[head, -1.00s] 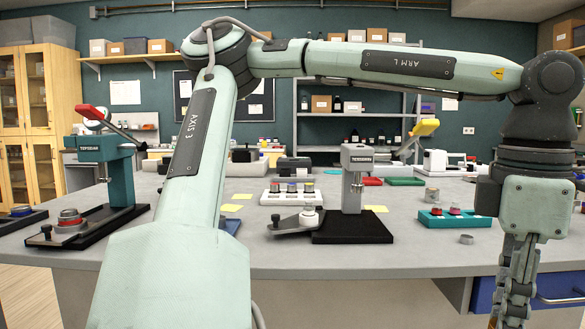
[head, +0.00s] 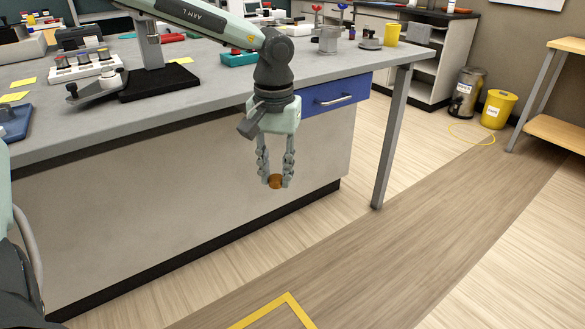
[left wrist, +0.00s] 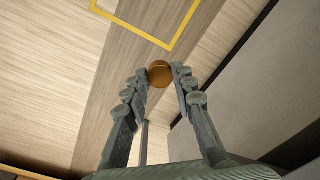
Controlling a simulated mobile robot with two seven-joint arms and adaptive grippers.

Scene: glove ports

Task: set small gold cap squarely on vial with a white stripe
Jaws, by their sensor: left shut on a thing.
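My left gripper (head: 275,181) hangs down in front of the bench, over the floor, with its fingers pointing down. It is shut on a small round gold cap (head: 276,182) held between its fingertips. In the left wrist view the gold cap (left wrist: 160,73) sits at the tips of the two fingers, seen from the palm side against the floor. I cannot pick out the vial with a white stripe; a white rack (head: 87,68) at the left of the bench holds several small vials, too small to tell apart. My right gripper is in no view.
The grey bench top (head: 215,85) lies behind the left gripper, with a black-based press (head: 158,83) and a teal tray (head: 238,58) on it. A blue drawer (head: 335,95) is right of the gripper. Yellow tape (head: 287,298) marks the open floor in front. Yellow bin (head: 498,109) stands far right.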

